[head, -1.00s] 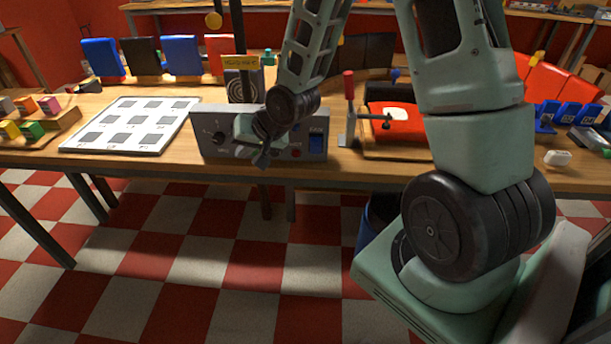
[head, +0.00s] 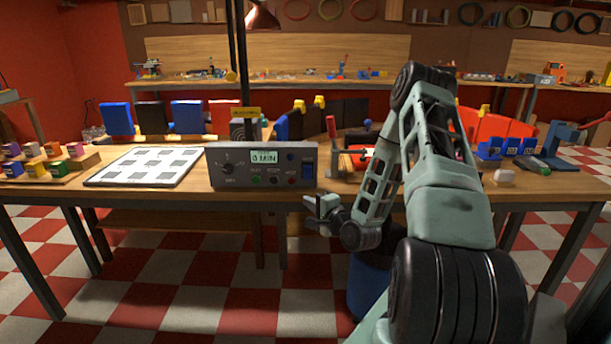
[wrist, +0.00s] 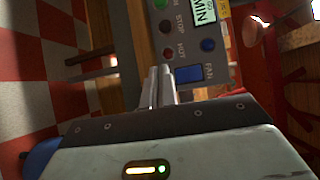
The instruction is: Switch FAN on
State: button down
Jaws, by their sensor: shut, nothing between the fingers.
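The grey control box (head: 225,170) stands at the table's front edge, with a lit display reading "0 MIN" (head: 264,157). The blue FAN rocker (head: 308,170) is at the right end of its front face. It also shows in the wrist view (wrist: 188,75), beside the FAN label, just right of my fingertips. I cannot tell which way it is tipped. My gripper (head: 312,205) is shut and empty, below and in front of the box's right end. In the wrist view its fingers (wrist: 160,75) point toward the panel; contact cannot be told.
A green button (head: 256,180), dark STOP button (head: 273,180) and red HOT button (head: 292,181) lie left of the rocker. A small round blue part (wrist: 207,45) sits near it. A white grid board (head: 147,167) lies left. A red clamp (head: 331,140) stands right.

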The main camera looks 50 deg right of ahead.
aim_at(303, 171)
jog(key=shift+r, duration=0.1)
jog(key=shift+w+d+r+p, duration=0.4)
jog(key=shift+w+d+r, duration=0.2)
jog(key=shift+w+d, duration=0.35)
jog(key=shift+w+d+r+p, duration=0.55)
jog(key=shift+w+d, duration=0.25)
jog(key=shift+d, duration=0.3)
jog(key=shift+w+d+r+p, duration=0.3)
jog(key=shift+w+d+r, duration=0.35)
jog(key=shift+w+d, duration=0.3)
jog(key=shift+w+d+r, duration=0.2)
jog(key=shift+d, duration=0.1)
jog(key=shift+w+d+r, duration=0.15)
jog(key=shift+w+d, duration=0.1)
jog(key=shift+d, duration=0.05)
dwell(1.0)
dwell(0.3)
jog(key=shift+s+a+f, duration=0.35)
jog(key=shift+s+a, duration=0.2)
jog(key=shift+a, duration=0.05)
